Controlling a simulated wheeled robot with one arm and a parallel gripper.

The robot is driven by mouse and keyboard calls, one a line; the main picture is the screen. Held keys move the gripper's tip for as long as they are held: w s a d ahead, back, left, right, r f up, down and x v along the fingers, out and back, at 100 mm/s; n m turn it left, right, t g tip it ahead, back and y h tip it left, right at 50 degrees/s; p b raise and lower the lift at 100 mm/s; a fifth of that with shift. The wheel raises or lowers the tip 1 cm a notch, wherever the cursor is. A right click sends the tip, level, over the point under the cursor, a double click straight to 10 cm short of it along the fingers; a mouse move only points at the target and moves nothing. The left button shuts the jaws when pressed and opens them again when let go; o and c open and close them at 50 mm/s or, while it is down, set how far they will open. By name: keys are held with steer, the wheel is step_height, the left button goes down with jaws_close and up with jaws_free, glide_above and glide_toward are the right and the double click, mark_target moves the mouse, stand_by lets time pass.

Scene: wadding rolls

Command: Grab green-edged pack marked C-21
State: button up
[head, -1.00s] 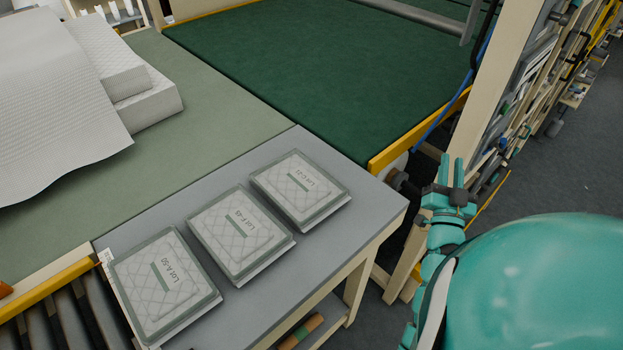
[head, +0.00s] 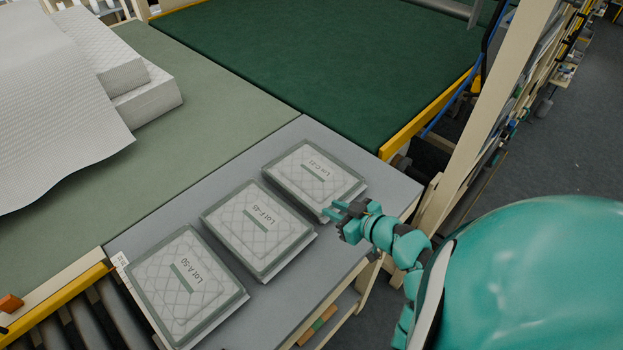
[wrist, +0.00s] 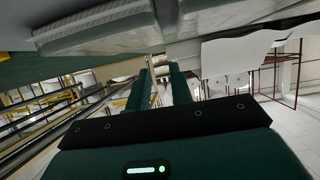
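The pack marked Lot C-21 (head: 306,180) lies flat on the grey table, the farthest of three packs in a row. It has quilted white filling under clear wrap and a grey-green edge. My gripper (head: 328,208) is at this pack's near right corner in the head view; I cannot tell whether it touches. Its two fingers stand apart with nothing between them, as the wrist view (wrist: 160,80) also shows. Wrapped pack edges (wrist: 110,28) cross the top of the wrist view; their labels are hidden there.
A yellow-edged frame and post (head: 500,100) stand behind on the right.

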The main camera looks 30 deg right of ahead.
steer(key=b, duration=0.8)
glide_toward(290, 190)
steer(key=shift+w+a+f, duration=0.15)
steer(key=shift+w+f, duration=0.05)
steer(key=shift+w, duration=0.5)
steer(key=shift+w+a+f, duration=0.1)
steer(key=shift+w+f, duration=0.15)
steer(key=shift+w, duration=0.2)
steer(key=shift+w+a+p, duration=0.2)
steer(key=shift+w+p, duration=0.15)
steer(key=shift+p, duration=0.1)
steer(key=p+x, duration=0.2)
steer(key=x, duration=0.1)
steer(key=shift+s+a+f, duration=0.1)
steer(key=shift+f, duration=0.05)
steer(key=shift+x, duration=0.8)
steer(key=shift+f, duration=0.1)
steer(key=shift+c, duration=0.4)
jaws_close()
